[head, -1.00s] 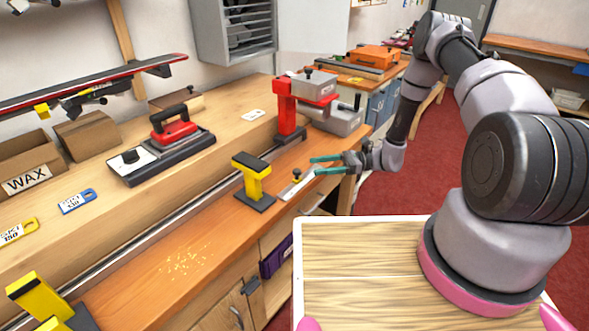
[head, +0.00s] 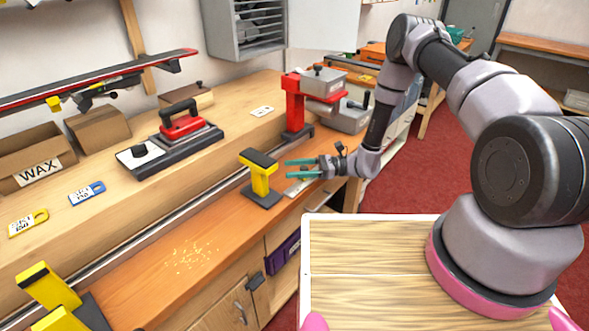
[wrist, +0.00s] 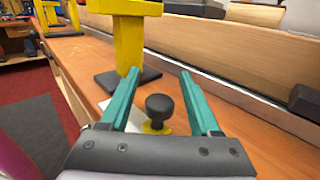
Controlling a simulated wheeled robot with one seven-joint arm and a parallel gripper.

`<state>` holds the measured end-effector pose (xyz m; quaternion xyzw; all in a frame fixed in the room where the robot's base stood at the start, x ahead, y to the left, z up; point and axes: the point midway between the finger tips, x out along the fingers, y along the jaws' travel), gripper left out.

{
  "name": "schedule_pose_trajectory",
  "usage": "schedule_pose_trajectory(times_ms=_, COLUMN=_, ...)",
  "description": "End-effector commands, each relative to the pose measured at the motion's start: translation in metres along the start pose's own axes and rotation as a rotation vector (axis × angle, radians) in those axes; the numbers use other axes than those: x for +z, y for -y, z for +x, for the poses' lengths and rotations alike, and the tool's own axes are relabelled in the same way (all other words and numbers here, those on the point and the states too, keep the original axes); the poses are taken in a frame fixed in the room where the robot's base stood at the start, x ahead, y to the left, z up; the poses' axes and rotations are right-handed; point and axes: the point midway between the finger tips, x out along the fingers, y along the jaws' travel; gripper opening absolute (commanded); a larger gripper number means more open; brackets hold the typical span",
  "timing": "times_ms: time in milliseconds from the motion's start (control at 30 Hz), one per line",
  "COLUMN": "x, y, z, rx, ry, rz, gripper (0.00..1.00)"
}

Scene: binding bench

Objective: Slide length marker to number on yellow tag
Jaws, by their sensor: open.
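The length marker shows in the wrist view as a black knob (wrist: 160,106) on a small yellow base (wrist: 157,128), over a pale plate (wrist: 118,107) on the orange-brown bench. In the head view my gripper mostly hides the knob; the pale plate (head: 296,188) shows below the fingers. My gripper (head: 287,169) is open, its teal fingers level and pointing left. In the wrist view its fingertips (wrist: 160,72) lie either side of the knob, with visible gaps. The yellow tag (head: 28,222) lies on the raised shelf at far left; its number is too small to read surely.
A yellow stand (head: 260,178) with black top and base stands just beyond my fingertips. A red clamp post (head: 294,108) stands behind right. A blue tag (head: 87,193) lies near the yellow one. Another yellow stand (head: 45,290) is front left. Bench between the stands holds shavings.

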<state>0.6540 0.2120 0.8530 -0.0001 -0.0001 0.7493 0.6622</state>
Motion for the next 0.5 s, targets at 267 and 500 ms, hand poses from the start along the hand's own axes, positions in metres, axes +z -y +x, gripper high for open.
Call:
schedule_pose_trajectory(times_ms=267, x=0.0, y=0.0001, z=0.0, rx=0.0, ry=0.0, rz=0.0, gripper=0.41)
schedule_pose_trajectory(times_ms=500, x=0.0, y=0.0001, z=-0.0001, rx=0.0, ry=0.0, rz=0.0, gripper=0.0)
